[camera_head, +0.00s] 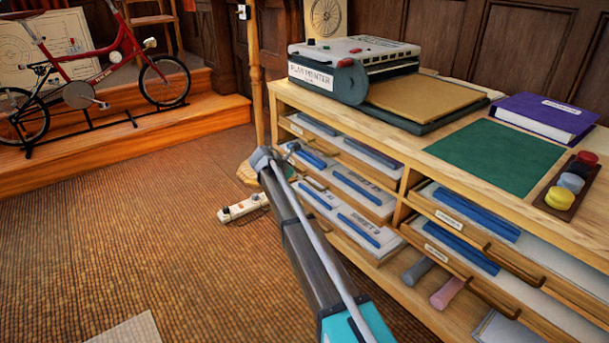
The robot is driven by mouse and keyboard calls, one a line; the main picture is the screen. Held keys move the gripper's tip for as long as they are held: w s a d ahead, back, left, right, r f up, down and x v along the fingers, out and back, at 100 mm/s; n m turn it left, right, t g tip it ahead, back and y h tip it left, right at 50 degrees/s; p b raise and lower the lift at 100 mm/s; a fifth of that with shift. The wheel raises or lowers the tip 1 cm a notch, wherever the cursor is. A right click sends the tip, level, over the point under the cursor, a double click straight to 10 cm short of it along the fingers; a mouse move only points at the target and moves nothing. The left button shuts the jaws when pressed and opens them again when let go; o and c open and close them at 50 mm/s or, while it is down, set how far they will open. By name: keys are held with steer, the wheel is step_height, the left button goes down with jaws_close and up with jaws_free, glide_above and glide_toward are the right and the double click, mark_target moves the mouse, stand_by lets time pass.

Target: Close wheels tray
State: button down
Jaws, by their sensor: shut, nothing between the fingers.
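A wooden cabinet (404,210) holds shallow trays in a left and a right column. The left column has an upper tray (345,150), a middle tray (358,188) and a lower tray (345,222), with blue strips and white sheets showing. The right column has an upper tray (540,250) and one below it (480,268). Their small labels are too small to read, so I cannot tell which is the wheels tray. My arm reaches up from the bottom; my gripper (291,149) is shut and small beside the left column's front. I cannot tell whether it touches a tray.
On the cabinet top are a plan printer (350,68), a green mat (497,156), a purple binder (545,117) and a holder with coloured knobs (567,187). A red bicycle (95,62) stands on a step. The left floor is mostly clear.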

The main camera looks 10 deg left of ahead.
steer(key=shift+p+v, duration=0.8)
steer(key=shift+v, duration=0.8)
steer(key=s+d+f+m+g+y+p, duration=0.1)
steer(key=s+d+m+g, duration=0.1)
steer(key=s+d+m, duration=0.5)
steer(key=s+d+f+m+g, duration=0.15)
steer(key=s+d, duration=0.25)
steer(key=d, duration=0.8)
steer(key=s+d+m+g+y+p, duration=0.1)
steer(key=s+d+m, duration=0.45)
steer(key=d, duration=0.35)
steer(key=s+d+m+g+y, duration=0.1)
steer(key=s+d+m+y, duration=0.1)
steer(key=s+d+m, duration=0.4)
steer(key=s+d+m+g+y+p, duration=0.1)
steer(key=s+d+m+y, duration=0.1)
steer(key=s+d+m, duration=0.5)
steer(key=s, duration=0.6)
steer(key=shift+s+f+m+g, duration=0.25)
steer(key=shift+s+m+g, duration=0.1)
steer(key=shift+s+m, duration=0.05)
